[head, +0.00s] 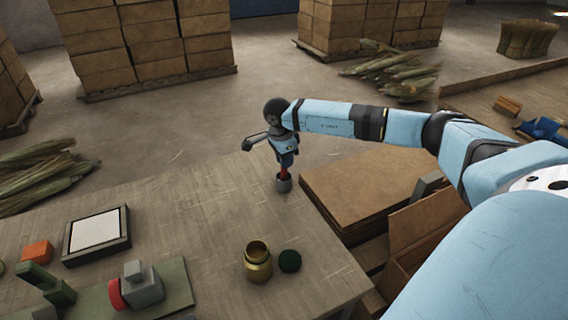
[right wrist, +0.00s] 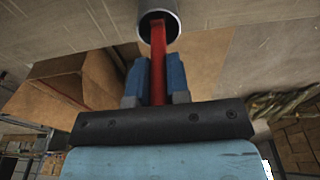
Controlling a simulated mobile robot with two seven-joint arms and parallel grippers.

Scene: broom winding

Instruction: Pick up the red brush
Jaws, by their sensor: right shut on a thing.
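The red brush (head: 284,173) stands with its lower end inside a small grey cup (head: 284,185) near the far right edge of the table. My right gripper (head: 286,161) comes down from above and is shut on the brush's upper part. In the right wrist view the red brush (right wrist: 158,60) runs between the two blue fingers of my right gripper (right wrist: 157,72) into the mouth of the grey cup (right wrist: 160,12). The brush's end inside the cup is hidden. My left gripper is not in view.
A brass jar (head: 257,265) and a dark green lid (head: 289,261) stand at the table's front. A framed white panel (head: 98,233), an orange block (head: 37,251) and a green mat with a grey device (head: 142,285) lie at left. Cardboard (head: 350,190) is stacked right of the table.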

